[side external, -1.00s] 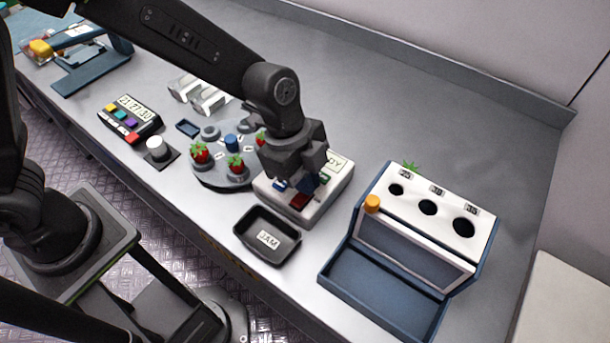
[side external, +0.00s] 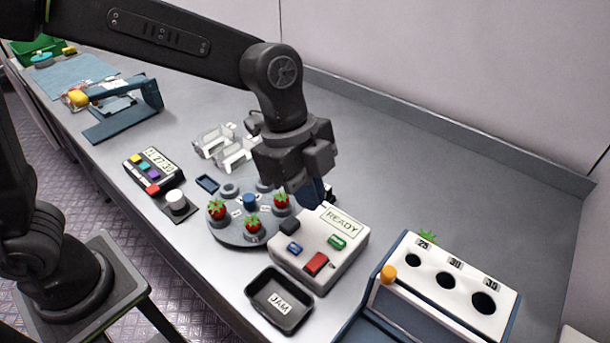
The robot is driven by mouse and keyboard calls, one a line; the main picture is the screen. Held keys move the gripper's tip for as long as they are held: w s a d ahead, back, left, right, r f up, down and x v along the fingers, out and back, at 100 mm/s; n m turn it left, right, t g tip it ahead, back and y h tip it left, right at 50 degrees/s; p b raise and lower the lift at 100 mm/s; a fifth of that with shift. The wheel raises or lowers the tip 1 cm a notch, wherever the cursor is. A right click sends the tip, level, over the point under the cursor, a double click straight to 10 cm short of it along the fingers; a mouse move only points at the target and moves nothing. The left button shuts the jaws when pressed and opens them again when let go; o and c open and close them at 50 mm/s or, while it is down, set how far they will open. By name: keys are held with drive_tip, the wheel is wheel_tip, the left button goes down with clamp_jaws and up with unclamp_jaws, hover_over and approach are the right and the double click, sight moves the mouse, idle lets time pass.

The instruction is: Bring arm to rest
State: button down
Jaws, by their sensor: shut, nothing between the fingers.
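My gripper (side external: 312,195) hangs pointing down, shut and empty, above the back edge of the white box with a READY display (side external: 347,254). Its fingertips are partly hidden behind the box's edge, so I cannot tell how high they are. My arm reaches in from the upper left. A grey round turntable (side external: 228,232) stands just left of the gripper and bears several strawberries, one of them (side external: 252,224) at its front.
A black JAM tray (side external: 262,287) sits in front of the READY box. A sorter with three holes (side external: 483,277) stands at right, a button panel (side external: 140,176) and white knob (side external: 176,202) at left. Clear plastic boxes (side external: 236,155) lie behind.

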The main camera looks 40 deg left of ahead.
drive_tip(key=s+a+r+n+t+y, duration=0.1)
drive_tip(key=s+a+r+n, duration=0.1)
drive_tip(key=a+r+n, duration=0.3)
drive_tip(key=s+a+r+n+t, duration=0.1)
drive_tip(key=s+a+n+t, duration=0.15)
drive_tip(key=a, duration=0.45)
drive_tip(key=s+a+f+n+t+y, duration=0.1)
drive_tip(key=s+a+n+t+y, duration=0.1)
drive_tip(key=s+a+n, duration=0.4)
drive_tip(key=a+n, duration=0.3)
drive_tip(key=n, duration=0.1)
drive_tip(key=shift+f, duration=0.35)
